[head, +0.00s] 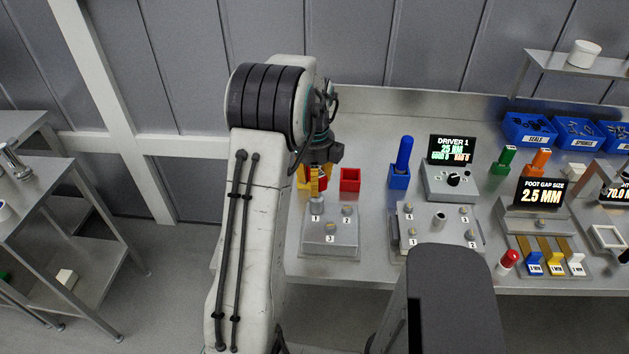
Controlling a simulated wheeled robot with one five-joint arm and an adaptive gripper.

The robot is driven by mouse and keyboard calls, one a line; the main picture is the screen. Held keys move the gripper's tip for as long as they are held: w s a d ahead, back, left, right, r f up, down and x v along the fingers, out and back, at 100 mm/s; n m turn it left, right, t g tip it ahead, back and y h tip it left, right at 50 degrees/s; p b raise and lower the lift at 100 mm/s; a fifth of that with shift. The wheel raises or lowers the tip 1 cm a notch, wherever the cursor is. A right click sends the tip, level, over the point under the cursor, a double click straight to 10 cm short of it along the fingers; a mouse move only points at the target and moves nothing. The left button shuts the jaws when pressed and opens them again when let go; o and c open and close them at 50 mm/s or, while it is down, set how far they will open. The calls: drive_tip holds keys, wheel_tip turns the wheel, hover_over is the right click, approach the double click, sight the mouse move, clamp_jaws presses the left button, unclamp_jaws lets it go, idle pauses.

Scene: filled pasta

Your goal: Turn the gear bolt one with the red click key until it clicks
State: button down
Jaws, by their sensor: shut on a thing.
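The gear plate (331,243) is a grey metal block on the bench, with bolts labelled 1, 2 and 3. Bolt one (316,206) is at its back left. Bolt two (346,211) is to the right and bolt three (330,228) nearer the front. My gripper (319,182) is shut right above bolt one, mostly hidden by my arm. A bit of red, the red click key (323,180), shows between its fingers. Whether the key's tip sits on the bolt cannot be told. The red holder (350,180) stands empty to the right.
A blue key (404,153) stands in a blue holder (399,178). Part of a yellow holder (301,178) shows behind my gripper. A second plate (405,240) with numbered bolts lies to the right. The driver display (452,150) reads 25 NM. Blue bins (529,130) are at back right.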

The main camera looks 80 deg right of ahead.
drive_tip(key=shift+r, duration=0.1)
drive_tip(key=shift+r+p, duration=1.85)
drive_tip(key=shift+r, duration=0.6)
drive_tip(key=shift+d, duration=0.1)
